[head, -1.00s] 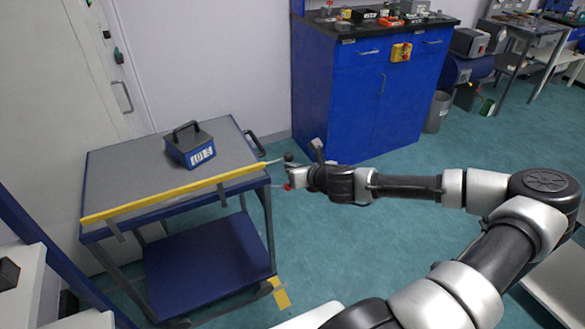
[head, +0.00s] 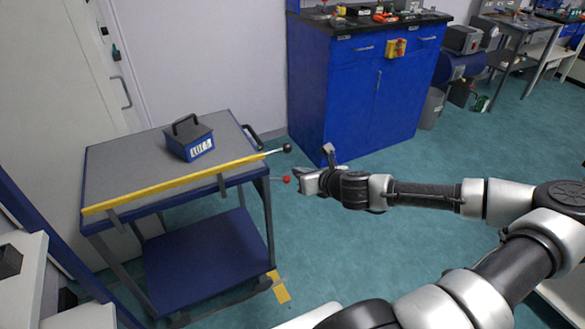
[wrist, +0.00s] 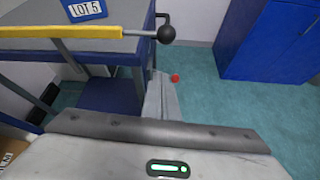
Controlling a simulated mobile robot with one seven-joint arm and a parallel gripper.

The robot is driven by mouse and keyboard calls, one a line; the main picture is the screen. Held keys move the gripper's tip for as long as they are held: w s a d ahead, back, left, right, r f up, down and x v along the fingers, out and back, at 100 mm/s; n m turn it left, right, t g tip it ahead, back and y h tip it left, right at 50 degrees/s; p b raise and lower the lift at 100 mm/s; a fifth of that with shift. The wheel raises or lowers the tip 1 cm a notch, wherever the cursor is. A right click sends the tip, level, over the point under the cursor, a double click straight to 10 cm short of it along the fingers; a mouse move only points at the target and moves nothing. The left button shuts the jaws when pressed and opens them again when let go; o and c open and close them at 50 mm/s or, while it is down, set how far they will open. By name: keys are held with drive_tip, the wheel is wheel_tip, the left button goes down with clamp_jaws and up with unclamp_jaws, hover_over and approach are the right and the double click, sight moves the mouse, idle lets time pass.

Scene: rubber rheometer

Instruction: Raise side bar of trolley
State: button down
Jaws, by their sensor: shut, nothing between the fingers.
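The trolley (head: 100,160) has a grey top, a blue frame and a blue lower shelf. Its yellow side bar (head: 180,184) runs along the near long edge at about top height and ends at the right in a black ball knob (head: 287,148). The bar (wrist: 60,31) and knob (wrist: 166,34) also show in the wrist view. A small red ball (head: 287,179) sits on a thin rod below the knob. My gripper (head: 301,181) is shut and empty, just right of the red ball and below the knob, apart from the bar. In the wrist view its fingers (wrist: 160,98) point toward the red ball (wrist: 175,78).
A blue box labelled LOT 5 (head: 189,140) stands on the trolley top. A black push handle (head: 252,134) is at its right end. A blue cabinet (head: 350,95) stands behind; open floor (head: 340,240) lies right of the trolley.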

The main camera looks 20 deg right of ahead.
drive_tip(key=v, duration=0.4)
idle(0.4)
